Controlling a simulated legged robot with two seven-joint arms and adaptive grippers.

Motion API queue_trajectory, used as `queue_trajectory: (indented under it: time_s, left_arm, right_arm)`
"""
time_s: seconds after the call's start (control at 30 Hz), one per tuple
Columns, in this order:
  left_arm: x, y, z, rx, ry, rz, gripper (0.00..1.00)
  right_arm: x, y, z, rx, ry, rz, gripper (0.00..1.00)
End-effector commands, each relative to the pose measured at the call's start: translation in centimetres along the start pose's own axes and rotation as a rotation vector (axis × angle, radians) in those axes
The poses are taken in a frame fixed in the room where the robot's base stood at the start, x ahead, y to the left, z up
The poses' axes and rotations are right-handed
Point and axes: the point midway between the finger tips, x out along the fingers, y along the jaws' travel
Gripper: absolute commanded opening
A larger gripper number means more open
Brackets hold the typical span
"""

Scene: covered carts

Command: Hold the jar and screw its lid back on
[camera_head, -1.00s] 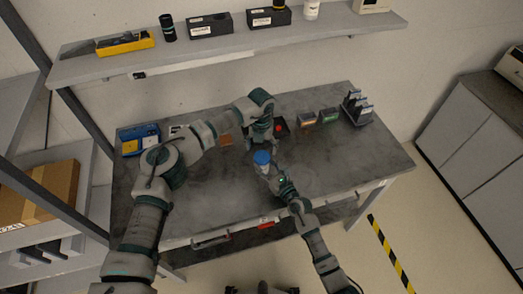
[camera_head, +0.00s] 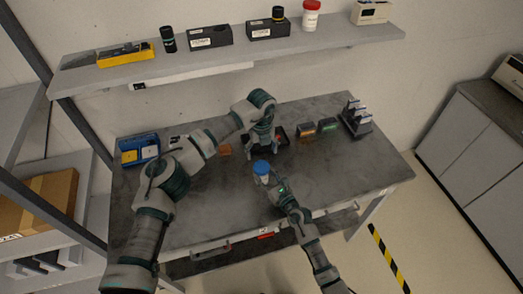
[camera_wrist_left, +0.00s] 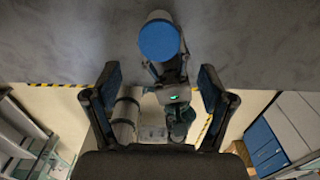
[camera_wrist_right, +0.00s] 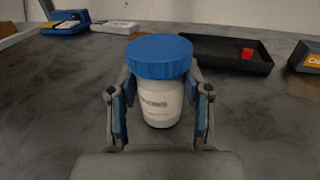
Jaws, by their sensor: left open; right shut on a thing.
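The lid (camera_head: 261,167) is also in the head view, above the middle of the table. My left gripper (camera_wrist_left: 157,86) is open and empty. In the left wrist view the lid (camera_wrist_left: 159,40) lies beyond its fingertips, outside the jaws. In the head view my left gripper (camera_head: 262,146) is just behind the jar.
The grey table (camera_head: 210,210) is mostly clear around the jar. A black tray (camera_wrist_right: 225,53) with a red piece is behind it. A blue bin (camera_head: 138,150) is at the left, small boxes (camera_head: 306,130) and a rack (camera_head: 356,118) at the right. A shelf (camera_head: 230,60) runs above.

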Motion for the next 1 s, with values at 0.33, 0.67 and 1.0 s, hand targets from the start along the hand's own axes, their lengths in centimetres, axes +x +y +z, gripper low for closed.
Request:
queue_trajectory:
  time_s: [0.33,0.67,1.0]
  left_arm:
    - [4.1,0.0,0.0,0.001,0.003,0.002,0.82]
    - [7.7,0.0,0.0,0.002,0.001,0.0,0.82]
    - [8.0,0.0,0.0,0.002,0.0,0.0,0.82]
  right_arm:
    - [0.0,0.0,0.0,0.0,-0.001,0.0,0.0]
    - [0.0,0.0,0.1,0.0,-0.001,0.0,0.0]
    - [0.0,0.0,0.0,0.0,-0.001,0.0,0.0]
